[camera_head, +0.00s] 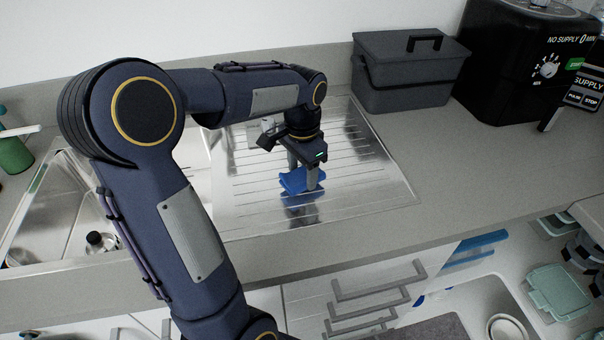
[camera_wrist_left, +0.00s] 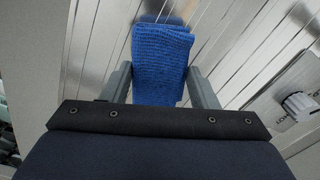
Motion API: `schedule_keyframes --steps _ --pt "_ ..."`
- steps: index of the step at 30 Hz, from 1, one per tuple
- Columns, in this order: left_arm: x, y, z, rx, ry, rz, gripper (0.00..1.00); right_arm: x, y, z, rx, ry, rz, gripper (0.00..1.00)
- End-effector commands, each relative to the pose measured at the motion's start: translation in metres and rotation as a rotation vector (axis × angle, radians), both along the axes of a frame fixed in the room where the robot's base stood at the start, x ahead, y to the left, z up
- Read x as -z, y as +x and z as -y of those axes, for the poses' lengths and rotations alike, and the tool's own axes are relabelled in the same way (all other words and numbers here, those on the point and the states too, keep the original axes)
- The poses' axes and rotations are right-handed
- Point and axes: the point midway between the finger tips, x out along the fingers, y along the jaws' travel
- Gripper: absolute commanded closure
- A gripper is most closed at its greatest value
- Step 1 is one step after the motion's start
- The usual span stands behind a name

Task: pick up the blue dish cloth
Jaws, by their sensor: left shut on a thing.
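The blue dish cloth (camera_head: 296,181) is at the metal drainboard (camera_head: 360,190) in the head view, with its blue reflection in the metal below it. My left gripper (camera_head: 312,182) points down and is shut on the cloth. In the left wrist view the ribbed cloth (camera_wrist_left: 160,62) sits between the two grey fingers of my left gripper (camera_wrist_left: 160,88). I cannot tell whether the cloth still touches the drainboard. My right gripper is not in view.
A dark grey lidded box (camera_head: 408,72) and a black appliance (camera_head: 525,60) stand on the counter (camera_head: 480,155) behind and to the right. A sink (camera_head: 62,205) is at the left, and a green bottle (camera_head: 12,152) stands beside it.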

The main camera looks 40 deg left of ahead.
Motion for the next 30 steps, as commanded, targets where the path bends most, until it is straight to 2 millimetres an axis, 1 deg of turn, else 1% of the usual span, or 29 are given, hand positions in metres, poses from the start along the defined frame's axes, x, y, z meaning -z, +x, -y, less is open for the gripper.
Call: schedule_keyframes --steps 1,3,5,11,15,21,25,30 --pt "-0.01 0.001 0.0 0.0 0.0 0.006 0.72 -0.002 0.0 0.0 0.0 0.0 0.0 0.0" --pt "-0.022 -0.002 0.003 0.003 -0.001 0.006 0.72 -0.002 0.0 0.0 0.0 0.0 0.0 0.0" --pt "-0.033 -0.01 0.01 0.002 0.0 0.008 0.72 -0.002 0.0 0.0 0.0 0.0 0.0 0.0" --pt "-0.078 -0.039 0.034 0.003 -0.001 0.009 0.72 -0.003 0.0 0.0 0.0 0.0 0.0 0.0" --pt "-0.09 -0.066 0.056 0.004 0.001 0.005 0.72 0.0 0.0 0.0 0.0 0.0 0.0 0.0" --pt "-0.106 -0.093 0.078 0.003 0.0 0.003 0.72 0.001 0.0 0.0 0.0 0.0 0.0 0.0" --pt "-0.111 -0.102 0.086 0.002 -0.001 0.003 0.72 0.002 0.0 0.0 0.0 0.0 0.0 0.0" --pt "-0.114 -0.107 0.09 -0.001 -0.001 0.001 0.72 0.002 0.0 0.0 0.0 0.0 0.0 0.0"
